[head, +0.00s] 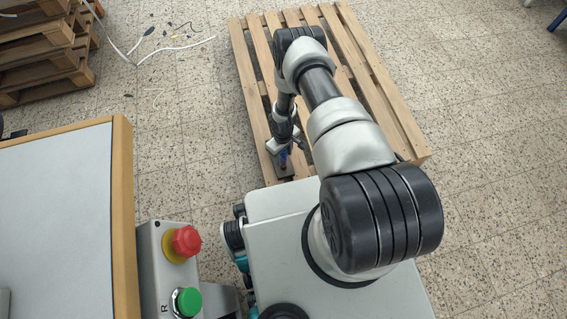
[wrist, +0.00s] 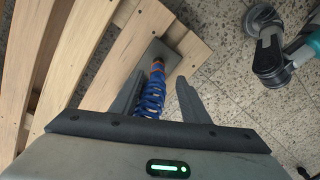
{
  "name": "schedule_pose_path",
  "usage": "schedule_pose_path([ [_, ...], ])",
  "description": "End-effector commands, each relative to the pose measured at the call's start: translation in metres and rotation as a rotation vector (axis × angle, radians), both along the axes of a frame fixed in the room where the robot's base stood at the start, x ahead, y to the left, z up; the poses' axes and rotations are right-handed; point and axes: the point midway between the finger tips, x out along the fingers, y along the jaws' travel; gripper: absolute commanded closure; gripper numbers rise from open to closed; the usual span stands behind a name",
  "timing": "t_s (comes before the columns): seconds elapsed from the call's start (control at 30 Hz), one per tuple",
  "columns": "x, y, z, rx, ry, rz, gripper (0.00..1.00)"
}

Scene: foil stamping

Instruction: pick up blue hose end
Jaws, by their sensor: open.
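The blue hose end (wrist: 152,92) is a coiled blue piece with an orange tip, seen in the wrist view over the edge of a wooden pallet. My gripper (wrist: 161,88) is open, with one dark finger on each side of the hose end. I cannot tell whether either finger touches it. The hose's lower part is hidden behind the gripper body.
The wooden pallet (head: 247,88) lies on the speckled tile floor, with gaps between its slats. A grey plate (wrist: 163,54) lies at the hose's orange tip. A wood-edged table (head: 122,190) and a box with red (head: 186,241) and green (head: 187,301) buttons stand at left.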

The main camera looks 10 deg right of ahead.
Motion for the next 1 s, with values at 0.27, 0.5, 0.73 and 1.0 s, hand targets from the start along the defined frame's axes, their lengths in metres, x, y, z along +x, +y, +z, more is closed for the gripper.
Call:
schedule_pose_path([
  [0.27, 0.002, -0.001, -0.03, 0.001, 0.0, -0.001, 0.58],
  [0.5, 0.004, -0.002, -0.056, 0.0, 0.001, 0.0, 0.58],
  [0.73, 0.004, -0.002, -0.056, 0.0, 0.0, 0.0, 0.58],
  [1.0, 0.004, -0.002, -0.056, 0.0, 0.0, 0.0, 0.99],
])
